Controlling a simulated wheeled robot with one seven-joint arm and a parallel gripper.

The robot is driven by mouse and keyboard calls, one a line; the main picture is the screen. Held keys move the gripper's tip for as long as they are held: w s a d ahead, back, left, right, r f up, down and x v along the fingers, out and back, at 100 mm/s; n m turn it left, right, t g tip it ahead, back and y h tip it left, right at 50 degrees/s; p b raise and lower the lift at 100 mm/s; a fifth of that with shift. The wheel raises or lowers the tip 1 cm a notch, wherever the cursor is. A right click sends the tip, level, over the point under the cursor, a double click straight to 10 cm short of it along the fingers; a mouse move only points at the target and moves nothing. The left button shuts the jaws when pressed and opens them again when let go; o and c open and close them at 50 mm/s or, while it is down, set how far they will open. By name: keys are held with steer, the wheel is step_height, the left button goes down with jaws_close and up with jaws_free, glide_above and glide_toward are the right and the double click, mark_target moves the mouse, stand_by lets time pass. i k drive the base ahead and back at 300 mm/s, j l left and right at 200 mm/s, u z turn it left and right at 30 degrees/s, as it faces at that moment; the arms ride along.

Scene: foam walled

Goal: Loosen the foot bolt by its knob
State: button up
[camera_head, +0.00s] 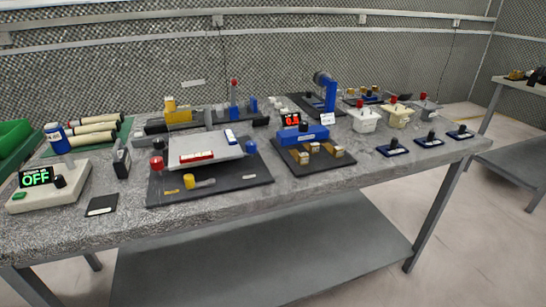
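A tilted pale grey plate (203,148) stands over a black base (243,176) on the left half of the bench. A red ball knob (157,163) is at its left and a blue ball knob (251,147) at its right. A yellow knob (189,181) on a short grey rod lies at the front of the base. Small labels there are too small to read, so I cannot tell which knob belongs to the foot bolt. My gripper is not in view.
The grey bench (300,190) is crowded. A box with a green OFF display (36,177) stands left. A blue unit with a red display (303,132) stands right of the plate. White and cream boxes with red knobs (394,100) stand farther right. The bench's front strip is mostly clear.

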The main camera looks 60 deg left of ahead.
mark_target(303, 125)
steer(key=u, duration=2.55)
steer(key=k+j+z, duration=0.25)
steer(key=j, duration=0.25)
steer(key=k+j+z, duration=0.3)
steer(key=k, duration=0.25)
steer(key=j, duration=0.05)
